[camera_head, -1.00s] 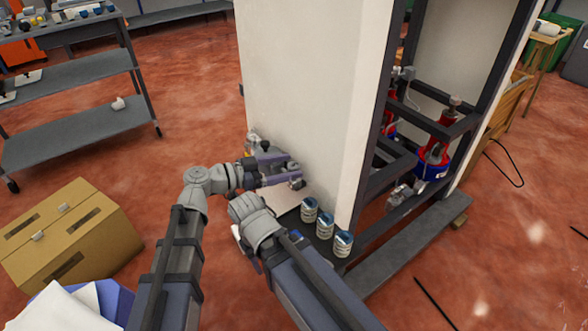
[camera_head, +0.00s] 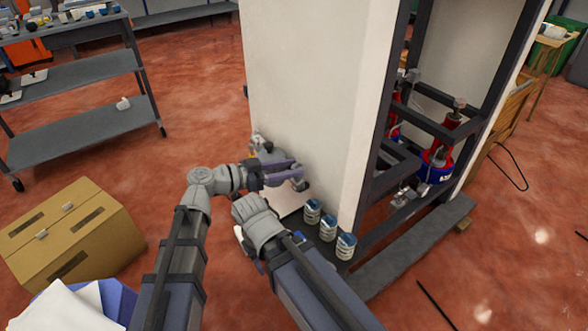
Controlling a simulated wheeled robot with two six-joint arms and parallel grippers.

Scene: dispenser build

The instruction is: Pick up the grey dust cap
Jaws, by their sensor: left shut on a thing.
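My left gripper (camera_head: 299,173) is at the low part of the white cabinet panel. Its fingers are closed on a small dark grey piece at their tips, which looks like the grey dust cap (camera_head: 304,184). The fingers cover much of it, and I cannot tell whether it still touches a fitting. A metal fitting (camera_head: 257,141) shows on the panel just behind the left gripper.
Several striped cans (camera_head: 328,228) stand on the dark ledge right of the left gripper. The open frame (camera_head: 378,180) holds red and blue units. A cardboard box (camera_head: 70,235) and a grey shelf cart (camera_head: 75,120) stand left. Red floor lies between.

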